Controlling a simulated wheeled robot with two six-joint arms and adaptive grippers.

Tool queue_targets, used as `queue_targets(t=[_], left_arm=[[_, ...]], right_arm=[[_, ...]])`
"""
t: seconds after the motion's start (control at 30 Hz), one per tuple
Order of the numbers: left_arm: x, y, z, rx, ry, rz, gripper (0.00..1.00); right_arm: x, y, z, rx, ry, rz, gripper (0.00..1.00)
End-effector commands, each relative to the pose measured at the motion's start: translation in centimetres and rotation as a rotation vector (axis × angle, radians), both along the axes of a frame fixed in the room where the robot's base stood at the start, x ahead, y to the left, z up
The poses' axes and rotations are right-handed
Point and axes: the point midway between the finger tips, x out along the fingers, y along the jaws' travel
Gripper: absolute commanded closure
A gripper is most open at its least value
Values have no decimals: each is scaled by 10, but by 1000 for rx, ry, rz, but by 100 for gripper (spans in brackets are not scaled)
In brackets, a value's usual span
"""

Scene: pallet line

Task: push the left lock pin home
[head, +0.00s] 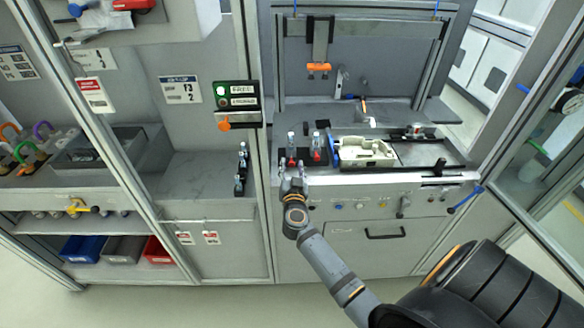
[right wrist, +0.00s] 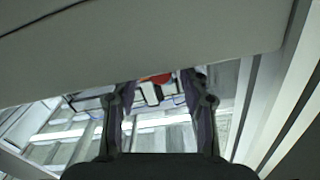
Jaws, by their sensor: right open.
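My right gripper (head: 293,180) is at the front edge of the workbench, at the left end of its front panel. It also shows in the right wrist view (right wrist: 157,82), with its two fingers apart and nothing clearly held between them. A pale pallet part (head: 365,152) sits on the bench to the right of the gripper, with a blue upright piece (head: 335,150) at its left end. I cannot clearly make out the left lock pin; the gripper hides part of the panel's left end. My left gripper is not in view.
Small bottles with red parts (head: 316,147) stand just behind the gripper. A blue-ended rod (head: 465,200) sticks out at the panel's right end. A frame post (head: 257,220) rises left of the gripper. A large pale surface (right wrist: 140,45) fills the upper wrist view.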

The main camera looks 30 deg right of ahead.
Motion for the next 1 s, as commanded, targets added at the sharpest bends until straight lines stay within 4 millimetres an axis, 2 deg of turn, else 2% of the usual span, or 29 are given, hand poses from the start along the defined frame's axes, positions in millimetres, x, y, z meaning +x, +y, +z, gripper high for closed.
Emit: queue_targets(t=[0.17,0.2,0.5,0.83,1.0], left_arm=[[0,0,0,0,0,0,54],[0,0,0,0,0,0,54],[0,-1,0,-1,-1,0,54],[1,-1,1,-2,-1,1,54],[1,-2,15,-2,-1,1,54]], right_arm=[[0,0,0,0,0,0,55],[0,0,0,0,0,0,58],[0,0,0,0,0,1,99],[0,0,1,0,0,1,100],[18,-10,5,-4,0,-1,100]])
